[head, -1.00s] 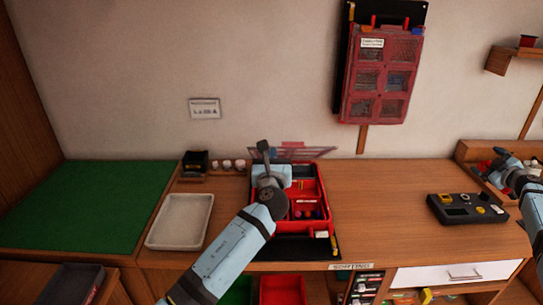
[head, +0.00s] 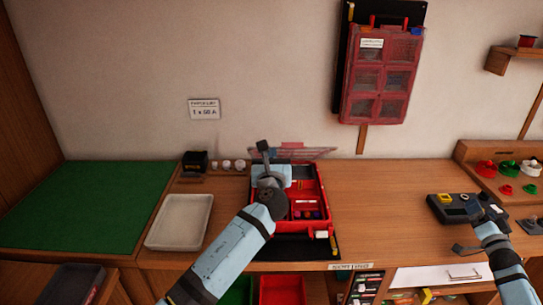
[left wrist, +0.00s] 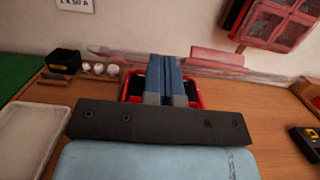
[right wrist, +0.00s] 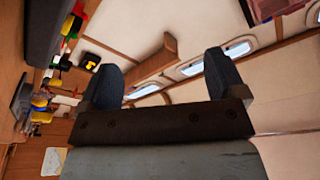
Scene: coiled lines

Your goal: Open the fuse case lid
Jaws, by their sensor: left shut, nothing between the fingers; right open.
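The red fuse case (head: 323,200) sits on the bench on a black mat, its compartments showing from above. Its translucent reddish lid (head: 300,151) stands raised along the back edge; the left wrist view also shows the lid (left wrist: 215,58) behind the case. My left gripper (head: 287,172) is over the back left part of the case. In the left wrist view its fingers (left wrist: 167,80) are shut with nothing between them, pointing toward the lid. Whether they touch the lid I cannot tell. My right gripper (head: 480,203) is near the dark box; its fingers (right wrist: 162,78) are open and empty.
A dark box with a yellow part (head: 445,212) stands at the right. A wooden rack with red and green knobs (head: 487,168) is behind it. A white tray (head: 152,235) and green mat (head: 85,205) lie at left. A red-windowed panel (head: 385,37) hangs on the wall.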

